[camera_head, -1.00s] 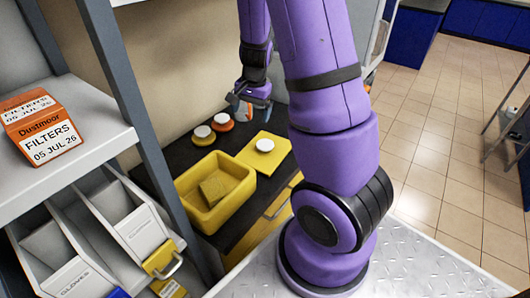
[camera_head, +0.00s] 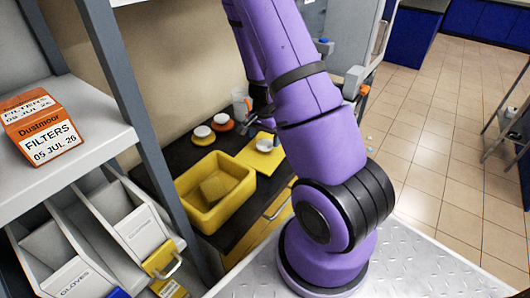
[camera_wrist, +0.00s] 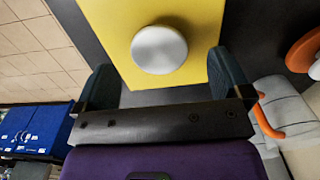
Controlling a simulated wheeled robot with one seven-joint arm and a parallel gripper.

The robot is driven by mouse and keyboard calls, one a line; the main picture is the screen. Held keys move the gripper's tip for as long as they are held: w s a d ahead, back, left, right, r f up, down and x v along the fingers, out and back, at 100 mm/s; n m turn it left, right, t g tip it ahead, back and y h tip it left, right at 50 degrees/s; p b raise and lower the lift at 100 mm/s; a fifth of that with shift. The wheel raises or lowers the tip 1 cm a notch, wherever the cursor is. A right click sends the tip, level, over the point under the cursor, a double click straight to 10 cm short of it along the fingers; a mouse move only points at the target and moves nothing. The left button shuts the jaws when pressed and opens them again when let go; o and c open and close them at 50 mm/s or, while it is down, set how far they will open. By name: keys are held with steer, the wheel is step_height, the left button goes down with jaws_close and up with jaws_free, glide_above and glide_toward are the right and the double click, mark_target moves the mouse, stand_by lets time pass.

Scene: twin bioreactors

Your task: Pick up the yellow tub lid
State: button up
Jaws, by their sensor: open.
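The yellow tub lid (camera_head: 248,158) lies flat on the dark counter, right of the yellow tub (camera_head: 215,222), with a round white knob (camera_head: 264,145) on top. In the wrist view the lid (camera_wrist: 105,25) fills the upper middle, and its knob (camera_wrist: 159,49) sits between the two finger ends. My gripper (camera_wrist: 162,65) is open and empty, its dark fingers to either side of the knob. In the head view my gripper (camera_head: 266,132) is at the lid's far side, partly hidden by my purple arm. I cannot tell its exact height over the lid.
A sponge-like yellow block (camera_head: 214,189) lies in the tub. Two small round lids with white knobs, one yellow (camera_head: 203,141) and one orange (camera_head: 222,127), sit behind it. A grey shelf post (camera_head: 135,110) and an orange filter box (camera_head: 42,128) stand at left.

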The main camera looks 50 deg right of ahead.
mark_target(265, 144)
steer(key=f, duration=0.4)
steer(key=shift+d+f, duration=0.2)
steer(key=c, duration=1.1)
steer(key=shift+o, duration=0.2)
steer(key=shift+r, duration=0.1)
steer(key=shift+r, duration=1.8)
steer(key=s+d, duration=0.2)
steer(key=s, duration=0.5)
steer(key=s+d+r, duration=0.1)
steer(key=s, duration=0.7)
steer(key=shift+s+d+r, duration=0.15)
steer(key=shift+s+d, duration=0.15)
steer(key=shift+d, duration=0.05)
